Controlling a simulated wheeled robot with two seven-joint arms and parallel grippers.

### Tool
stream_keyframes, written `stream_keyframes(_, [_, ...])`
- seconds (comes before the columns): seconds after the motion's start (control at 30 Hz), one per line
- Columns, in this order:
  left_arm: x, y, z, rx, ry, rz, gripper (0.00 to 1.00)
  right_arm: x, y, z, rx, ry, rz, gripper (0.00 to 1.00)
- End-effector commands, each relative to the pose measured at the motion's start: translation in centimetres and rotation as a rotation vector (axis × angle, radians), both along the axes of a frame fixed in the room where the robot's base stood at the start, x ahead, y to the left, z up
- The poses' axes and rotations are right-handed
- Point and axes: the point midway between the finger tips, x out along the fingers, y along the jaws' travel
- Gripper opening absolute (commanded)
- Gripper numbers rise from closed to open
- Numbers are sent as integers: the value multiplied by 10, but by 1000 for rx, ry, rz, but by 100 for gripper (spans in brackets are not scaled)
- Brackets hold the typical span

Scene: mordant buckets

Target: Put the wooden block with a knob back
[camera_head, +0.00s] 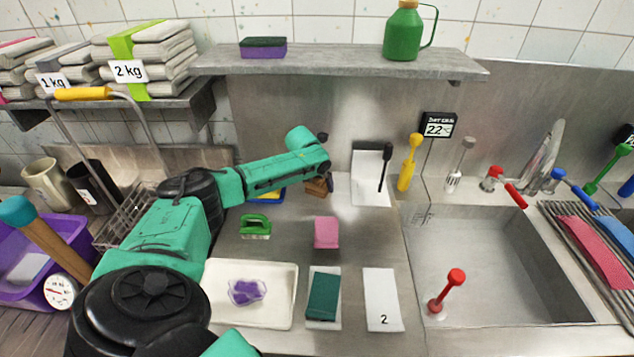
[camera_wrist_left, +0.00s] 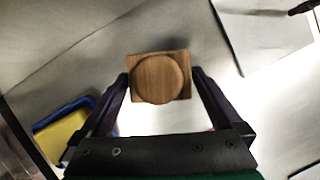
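The wooden block with a knob (camera_head: 316,187) stands on the steel counter near the back, below the end of my left arm and partly hidden by it. In the left wrist view the block (camera_wrist_left: 131,62) shows from above, its round knob facing the camera. My left gripper (camera_head: 323,178) is over the block. In the left wrist view its two fingers (camera_wrist_left: 160,76) stand apart on either side of the block, with a narrow gap seen at each side. The fingers look open, not pressed on it. My right gripper is not in view.
A white sheet (camera_head: 368,191) with a black tool lies right of the block. A yellow-and-blue sponge tray (camera_wrist_left: 62,131) is to its left. A pink block (camera_head: 326,232) and a green brush (camera_head: 255,226) are nearer. The sink (camera_head: 490,260) is at right.

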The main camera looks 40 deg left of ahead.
Motion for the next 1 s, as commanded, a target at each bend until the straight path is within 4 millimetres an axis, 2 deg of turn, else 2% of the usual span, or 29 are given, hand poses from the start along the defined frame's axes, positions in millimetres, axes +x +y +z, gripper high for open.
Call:
stream_keyframes(0.23, [0,0,2,0,-1,1,100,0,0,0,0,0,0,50])
stream_keyframes(0.37, [-4,0,12,0,-2,1,100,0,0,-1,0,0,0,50])
stream_keyframes(0.47, [-11,-2,27,2,-3,-1,100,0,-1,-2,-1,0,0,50])
stream_keyframes(0.8, [-40,-10,97,0,-2,1,100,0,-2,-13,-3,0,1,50])
stream_keyframes(1.0, [-46,-12,112,0,0,1,100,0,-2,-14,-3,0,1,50])
